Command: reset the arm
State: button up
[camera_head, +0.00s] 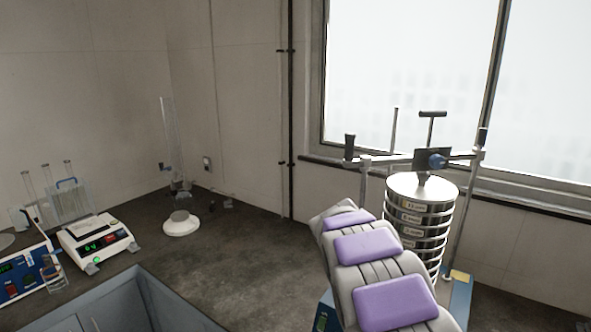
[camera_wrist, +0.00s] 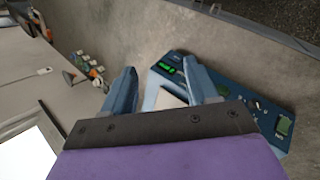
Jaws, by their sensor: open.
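My gripper (camera_wrist: 165,82) shows in the wrist view with its two blue-grey fingers spread apart and nothing between them. Beyond the fingers lies a blue panel (camera_wrist: 240,107) with a green display, partly covered by the right finger. In the head view my grey arm with purple pads rises at the lower right, and its gripper end is not visible there. The sieve shaker with its stack of metal sieves (camera_head: 424,212) stands behind my arm, which hides part of its blue base (camera_head: 458,298).
A white device with a green display (camera_head: 97,240) and a blue instrument (camera_head: 25,272) stand on the bench at the left. A white round-based stand (camera_head: 181,223) is near the corner. Bare dark counter (camera_head: 240,255) lies between the stand and my arm. A window is behind the shaker.

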jog(key=s+a+r+y, duration=0.2)
jog(key=s+r+y, duration=0.15)
jog(key=s, duration=1.05)
jog(key=s+a+f+n+t+y, duration=0.1)
jog(key=s+a, duration=0.2)
jog(key=s, duration=0.6)
jog(key=s+a+f+n+t+y, duration=0.1)
jog(key=s+a, duration=0.2)
jog(key=s, duration=0.6)
jog(key=shift+s+y, duration=0.25)
jog(key=shift+y, duration=0.1)
jog(key=shift+d+f, duration=0.1)
